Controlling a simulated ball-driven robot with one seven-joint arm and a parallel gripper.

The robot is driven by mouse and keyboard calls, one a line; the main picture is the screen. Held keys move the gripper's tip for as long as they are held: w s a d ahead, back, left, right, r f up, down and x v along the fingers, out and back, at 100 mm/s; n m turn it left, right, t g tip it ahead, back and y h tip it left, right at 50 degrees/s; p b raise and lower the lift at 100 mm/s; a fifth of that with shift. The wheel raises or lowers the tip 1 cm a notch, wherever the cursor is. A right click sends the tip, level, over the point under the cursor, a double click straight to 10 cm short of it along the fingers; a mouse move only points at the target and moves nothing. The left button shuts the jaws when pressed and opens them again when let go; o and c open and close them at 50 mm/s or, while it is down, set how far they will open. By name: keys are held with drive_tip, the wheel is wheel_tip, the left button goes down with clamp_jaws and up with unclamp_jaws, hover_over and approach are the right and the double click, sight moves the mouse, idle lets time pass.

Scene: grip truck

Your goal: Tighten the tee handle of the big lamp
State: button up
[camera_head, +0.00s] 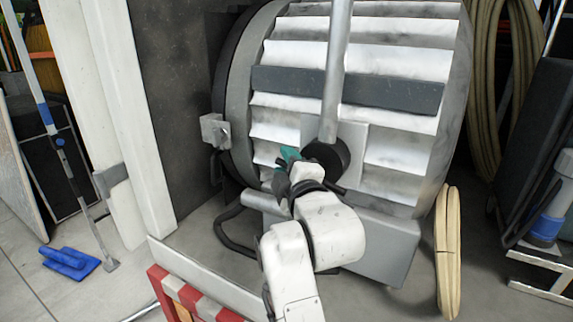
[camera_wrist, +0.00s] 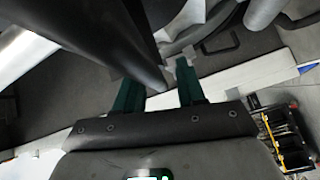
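The big lamp (camera_head: 400,60) is a large grey drum with a ribbed, pale front and a dark crossbar. A metal pole (camera_head: 337,75) runs down its front into a black round collar (camera_head: 328,157), where a dark bar that looks like the tee handle (camera_head: 340,188) juts out low, partly hidden by my arm. My gripper (camera_head: 288,155) has green fingertips just left of the collar. In the wrist view my gripper (camera_wrist: 160,88) has its fingers apart, with a dark rod end (camera_wrist: 150,72) nearer the left finger. I cannot tell whether they touch.
A small metal bracket (camera_head: 215,130) sticks out at the lamp's left edge. A red-and-white striped board (camera_head: 185,295) stands low in front, and a wooden piece (camera_head: 448,250) stands at right. Coiled hose (camera_head: 490,60) hangs at right.

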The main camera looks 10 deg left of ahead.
clamp_jaws()
idle(0.3)
drive_tip(key=shift+f+b, duration=0.1)
drive_tip(key=shift+b, duration=0.3)
drive_tip(key=shift+m+b, duration=0.3)
drive_tip(key=shift+b, duration=0.2)
drive_tip(key=shift+d+r+m+t+b, duration=0.1)
drive_tip(key=shift+r+m+t+b, duration=0.2)
drive_tip(key=shift+r+t+b, duration=0.15)
unclamp_jaws()
